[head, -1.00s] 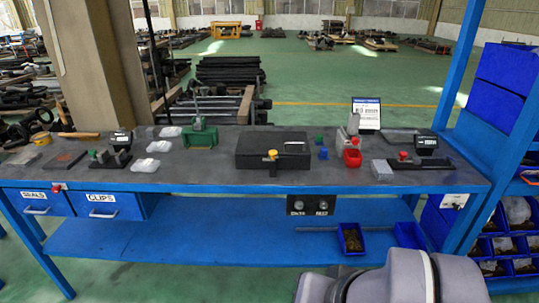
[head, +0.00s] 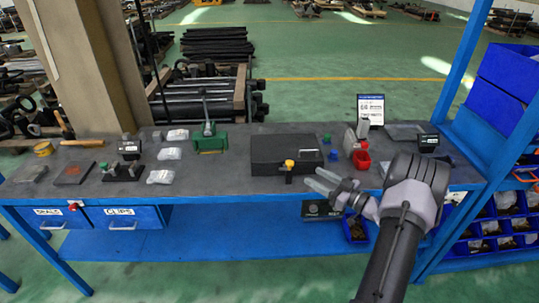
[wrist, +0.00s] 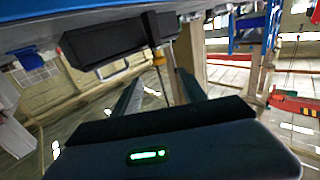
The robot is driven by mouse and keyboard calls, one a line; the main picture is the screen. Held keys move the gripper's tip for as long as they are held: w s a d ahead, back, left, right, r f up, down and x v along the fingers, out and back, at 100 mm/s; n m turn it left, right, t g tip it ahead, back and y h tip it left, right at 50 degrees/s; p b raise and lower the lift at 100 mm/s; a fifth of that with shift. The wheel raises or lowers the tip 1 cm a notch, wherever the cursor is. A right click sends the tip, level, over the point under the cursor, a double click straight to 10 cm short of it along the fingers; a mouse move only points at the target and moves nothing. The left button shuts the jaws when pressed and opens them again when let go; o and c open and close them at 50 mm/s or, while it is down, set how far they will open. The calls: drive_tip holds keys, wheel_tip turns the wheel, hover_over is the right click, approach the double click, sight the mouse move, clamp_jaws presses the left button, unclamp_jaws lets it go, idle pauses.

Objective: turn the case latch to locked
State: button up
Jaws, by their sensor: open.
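A black case (head: 270,155) lies shut on the grey bench top, right of the middle. Its latch (head: 289,166), with a yellow-orange knob, sits on the front face near the right end. My gripper (head: 312,179) is open and empty, in front of the bench and just right of the latch, apart from it. In the wrist view the case (wrist: 105,35) appears tilted at the top, with a pale handle on its front. The yellow latch (wrist: 158,58) shows beyond and between my gripper's fingers (wrist: 158,85). I cannot tell the exact latch position.
A sign (head: 370,109) stands behind. Blue drawers (head: 120,217) hang under the left end. The bench between press and case is clear.

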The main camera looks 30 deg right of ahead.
sight(287, 166)
drive_tip(key=b+x, duration=0.3)
drive_tip(key=x, duration=1.2)
drive_tip(key=shift+d, duration=0.1)
clamp_jaws()
